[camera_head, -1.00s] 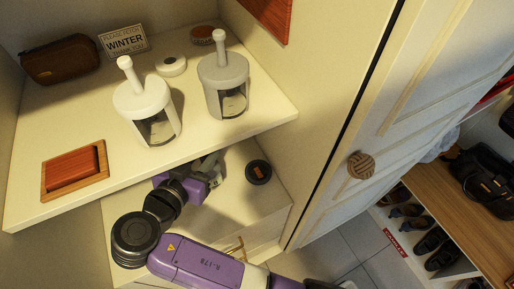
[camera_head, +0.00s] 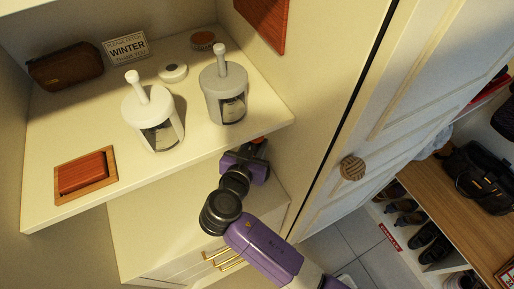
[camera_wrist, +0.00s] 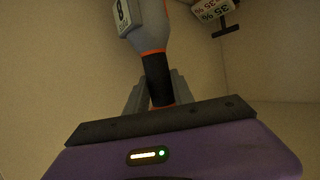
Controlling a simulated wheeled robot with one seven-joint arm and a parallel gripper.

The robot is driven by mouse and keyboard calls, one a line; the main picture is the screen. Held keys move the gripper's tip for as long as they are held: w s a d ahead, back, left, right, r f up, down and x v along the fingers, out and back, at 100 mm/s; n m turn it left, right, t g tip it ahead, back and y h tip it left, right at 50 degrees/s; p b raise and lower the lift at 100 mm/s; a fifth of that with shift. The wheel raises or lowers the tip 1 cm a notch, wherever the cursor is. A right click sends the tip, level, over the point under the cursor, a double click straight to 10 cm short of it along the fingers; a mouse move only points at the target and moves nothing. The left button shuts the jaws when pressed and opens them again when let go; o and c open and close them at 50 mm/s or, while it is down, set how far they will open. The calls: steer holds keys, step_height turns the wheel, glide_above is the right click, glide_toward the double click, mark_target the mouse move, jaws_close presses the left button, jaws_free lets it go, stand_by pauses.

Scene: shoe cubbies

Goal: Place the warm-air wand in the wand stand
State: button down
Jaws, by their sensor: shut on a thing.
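My gripper (camera_head: 252,156) is under the shelf edge, over the lower cabinet top, at its right end. In the wrist view my gripper (camera_wrist: 158,92) is shut on the black part of a wand-like tool (camera_wrist: 152,32) with orange rings and a grey body bearing a label; I take it as the warm-air wand. Its far end is out of the picture. In the head view only a small orange spot shows by my gripper. I cannot tell which thing is the wand stand. Two pale canisters with upright rods, a left one (camera_head: 138,107) and a right one (camera_head: 215,83), stand on the shelf.
The shelf (camera_head: 100,140) overhangs the lower cabinet (camera_head: 150,235). A brown pouch (camera_head: 65,64), a WINTER sign (camera_head: 127,46), a white disc (camera_head: 173,72), a brush (camera_head: 203,41) and a red block on a wooden tray (camera_head: 112,168) lie on it. A cabinet door with a round knob (camera_head: 352,168) is at right.

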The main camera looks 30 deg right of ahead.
mark_target(255, 153)
step_height(255, 153, down, 2)
steer(key=shift+f, duration=0.2)
steer(key=shift+d+f+p, duration=0.2)
steer(key=shift+p, duration=0.2)
steer(key=shift+f, duration=0.2)
steer(key=c, duration=1.1)
jaws_free()
steer(key=b+v, duration=0.2)
steer(key=v, duration=1)
